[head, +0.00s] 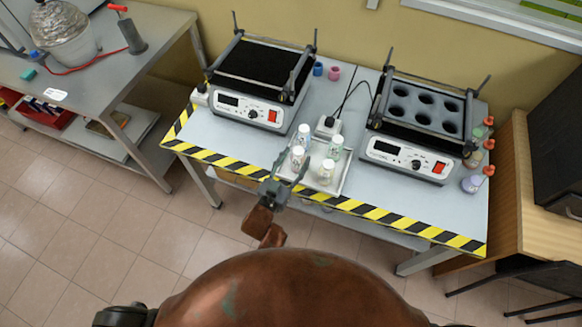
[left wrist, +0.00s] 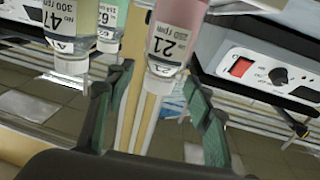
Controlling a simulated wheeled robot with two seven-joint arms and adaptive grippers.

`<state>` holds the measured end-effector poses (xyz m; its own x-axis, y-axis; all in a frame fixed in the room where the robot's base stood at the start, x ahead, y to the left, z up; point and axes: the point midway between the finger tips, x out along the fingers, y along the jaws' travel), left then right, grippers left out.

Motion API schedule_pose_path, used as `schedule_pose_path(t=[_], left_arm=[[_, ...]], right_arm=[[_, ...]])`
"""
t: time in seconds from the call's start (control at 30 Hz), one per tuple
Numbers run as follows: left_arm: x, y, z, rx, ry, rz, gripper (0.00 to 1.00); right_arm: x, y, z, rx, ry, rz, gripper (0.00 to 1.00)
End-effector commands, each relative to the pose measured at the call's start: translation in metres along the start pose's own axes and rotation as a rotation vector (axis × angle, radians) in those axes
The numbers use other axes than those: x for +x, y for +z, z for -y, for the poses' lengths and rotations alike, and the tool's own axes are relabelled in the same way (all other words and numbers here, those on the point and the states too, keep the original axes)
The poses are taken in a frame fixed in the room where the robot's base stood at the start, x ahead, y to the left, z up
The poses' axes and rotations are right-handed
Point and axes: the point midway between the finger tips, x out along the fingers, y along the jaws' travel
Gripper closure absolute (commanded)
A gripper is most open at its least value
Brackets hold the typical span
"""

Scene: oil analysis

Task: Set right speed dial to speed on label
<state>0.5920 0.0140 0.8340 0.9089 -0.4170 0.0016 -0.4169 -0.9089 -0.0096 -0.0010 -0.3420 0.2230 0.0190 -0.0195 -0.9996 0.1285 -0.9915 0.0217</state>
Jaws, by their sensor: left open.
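The right shaker (head: 408,160) is a white-fronted unit with a display, a dark speed dial (head: 416,165) and a red switch. It carries a black rack with several round holes. A tray (head: 345,180) holds several white-capped labelled bottles. My left gripper (head: 292,168) is open at the tray's front left, away from the dial. In the left wrist view, which is upside down, a pink bottle (left wrist: 178,30) reads "21" and seemingly "250 rpm", beyond and between the open fingers (left wrist: 158,82). Another bottle (left wrist: 72,22) reads "47" and "300 rpm". My right gripper is not seen.
The left shaker (head: 240,107) has a flat black top; its dial and red switch also show in the left wrist view (left wrist: 265,72). Small flasks with red stoppers (head: 472,184) line the table's right edge. Striped tape (head: 400,216) marks the front edge.

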Motion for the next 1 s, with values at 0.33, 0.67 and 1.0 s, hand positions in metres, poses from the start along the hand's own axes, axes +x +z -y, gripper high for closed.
schedule_pose_path(t=[0.33,0.67,1.0], left_arm=[[0.026,0.001,0.001,-0.001,-0.001,0.002,0.52],[0.026,0.001,0.001,0.0,-0.001,0.002,0.59],[0.026,0.001,0.0,0.0,-0.001,0.003,0.83]], right_arm=[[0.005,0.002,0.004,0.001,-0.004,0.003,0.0],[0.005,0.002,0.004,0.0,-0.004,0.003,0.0],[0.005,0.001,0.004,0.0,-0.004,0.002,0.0]])
